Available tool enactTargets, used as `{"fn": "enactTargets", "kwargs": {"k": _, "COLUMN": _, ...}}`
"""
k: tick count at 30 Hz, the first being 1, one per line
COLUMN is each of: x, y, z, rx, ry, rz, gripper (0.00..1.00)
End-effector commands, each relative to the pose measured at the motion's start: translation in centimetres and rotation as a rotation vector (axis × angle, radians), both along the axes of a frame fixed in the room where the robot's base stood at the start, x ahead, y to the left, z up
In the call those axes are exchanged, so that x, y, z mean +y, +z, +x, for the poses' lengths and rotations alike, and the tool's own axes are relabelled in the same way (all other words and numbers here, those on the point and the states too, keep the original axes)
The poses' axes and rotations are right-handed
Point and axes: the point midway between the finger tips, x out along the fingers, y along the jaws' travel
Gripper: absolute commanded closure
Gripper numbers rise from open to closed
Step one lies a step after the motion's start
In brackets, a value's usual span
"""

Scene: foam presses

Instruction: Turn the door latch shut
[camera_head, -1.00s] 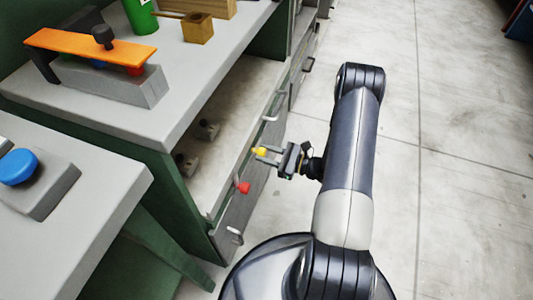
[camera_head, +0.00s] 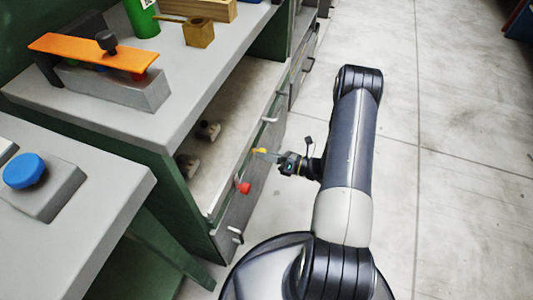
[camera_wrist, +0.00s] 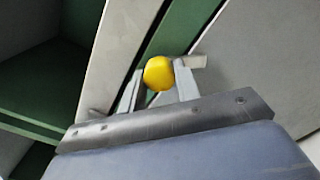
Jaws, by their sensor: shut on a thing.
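The latch's yellow knob (camera_head: 260,151) is at the front of the low grey cabinet front, in the middle of the head view. It shows as a round yellow end (camera_wrist: 158,73) in the wrist view. My gripper (camera_head: 266,153) is shut on this knob, with one finger on each side of it in the wrist view. A short pale bar (camera_wrist: 196,61) sticks out beside the right finger; I cannot tell whether it belongs to the latch. The rest of the latch is hidden behind the knob and fingers.
A red knob (camera_head: 243,187) sits lower on the same front, near my gripper. The bench above holds an orange bar (camera_head: 92,52) and a green cylinder (camera_head: 142,17). The floor (camera_head: 455,150) at right is clear.

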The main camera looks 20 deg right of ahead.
Motion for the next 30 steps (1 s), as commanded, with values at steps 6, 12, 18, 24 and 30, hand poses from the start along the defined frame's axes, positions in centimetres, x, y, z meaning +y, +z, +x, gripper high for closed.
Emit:
{"fn": "enactTargets", "kwargs": {"k": 6, "x": -0.02, "y": 0.08, "z": -0.02, "rx": 0.166, "ry": -0.001, "rz": 0.12, "gripper": 0.92}}
{"fn": "enactTargets", "kwargs": {"k": 12, "x": -0.01, "y": 0.07, "z": -0.04, "rx": 0.304, "ry": -0.001, "rz": 0.22, "gripper": 0.92}}
{"fn": "enactTargets", "kwargs": {"k": 18, "x": 0.0, "y": 0.06, "z": -0.05, "rx": 0.413, "ry": -0.001, "rz": 0.298, "gripper": 0.92}}
{"fn": "enactTargets", "kwargs": {"k": 24, "x": -0.01, "y": 0.04, "z": -0.04, "rx": 0.48, "ry": -0.001, "rz": 0.347, "gripper": 0.92}}
{"fn": "enactTargets", "kwargs": {"k": 30, "x": -0.01, "y": 0.02, "z": -0.04, "rx": 0.512, "ry": -0.001, "rz": 0.37, "gripper": 0.92}}
